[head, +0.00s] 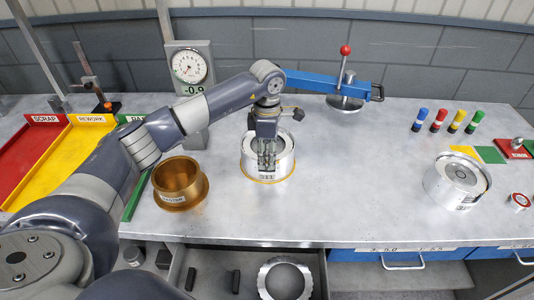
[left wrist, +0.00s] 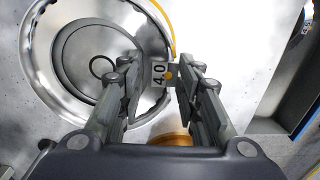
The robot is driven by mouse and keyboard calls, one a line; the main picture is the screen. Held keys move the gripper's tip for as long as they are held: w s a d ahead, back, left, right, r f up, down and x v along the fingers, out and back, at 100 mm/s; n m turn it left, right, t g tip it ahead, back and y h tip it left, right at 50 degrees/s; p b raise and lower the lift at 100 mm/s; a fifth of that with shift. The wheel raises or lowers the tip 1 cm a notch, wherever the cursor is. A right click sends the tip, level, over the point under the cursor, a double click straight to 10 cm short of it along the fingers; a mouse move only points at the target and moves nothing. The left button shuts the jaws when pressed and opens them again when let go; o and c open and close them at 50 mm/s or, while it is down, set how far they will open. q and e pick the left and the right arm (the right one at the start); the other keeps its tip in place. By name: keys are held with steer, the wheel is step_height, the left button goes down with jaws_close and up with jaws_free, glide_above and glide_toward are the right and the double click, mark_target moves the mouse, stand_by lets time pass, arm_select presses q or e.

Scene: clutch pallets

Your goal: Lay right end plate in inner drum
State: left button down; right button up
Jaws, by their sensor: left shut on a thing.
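A silver drum (head: 283,168) with an orange line round its base stands on the bench in the middle of the head view. My left gripper (head: 267,166) points down over its near side. In the left wrist view, the gripper (left wrist: 160,76) is shut on a small tab (left wrist: 159,74) marked 4.0 with an orange dot. The drum's shiny rim (left wrist: 42,75) and a grey round plate (left wrist: 88,45) inside it show to the left of the fingers. The fingers hide where the tab joins the plate. My right gripper is not in view.
A brass cup (head: 180,180) stands close left of the drum, with a dial gauge (head: 189,68) behind. A second silver drum (head: 457,181) stands at the right. An open drawer holding a metal ring (head: 267,281) is below the front edge. A blue lever (head: 325,83) is behind.

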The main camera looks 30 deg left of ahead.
arm_select(q)
steer(key=c, duration=1.1)
jaws_free()
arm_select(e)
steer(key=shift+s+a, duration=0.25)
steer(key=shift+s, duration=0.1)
arm_select(q)
steer(key=r+p, duration=0.1)
steer(key=r, duration=0.1)
steer(key=s+r+p, duration=0.1)
steer(key=r+p, duration=0.2)
steer(key=r, duration=0.2)
steer(key=shift+s+d, duration=0.2)
steer(key=shift+d, duration=0.1)
steer(key=shift+s+d+r+p, duration=0.1)
steer(key=shift+s+r+p, duration=0.05)
steer(key=shift+r+p, duration=0.3)
steer(key=shift+s+r+p, duration=0.15)
steer(key=shift+r+p, duration=0.2)
steer(key=shift+r, duration=0.2)
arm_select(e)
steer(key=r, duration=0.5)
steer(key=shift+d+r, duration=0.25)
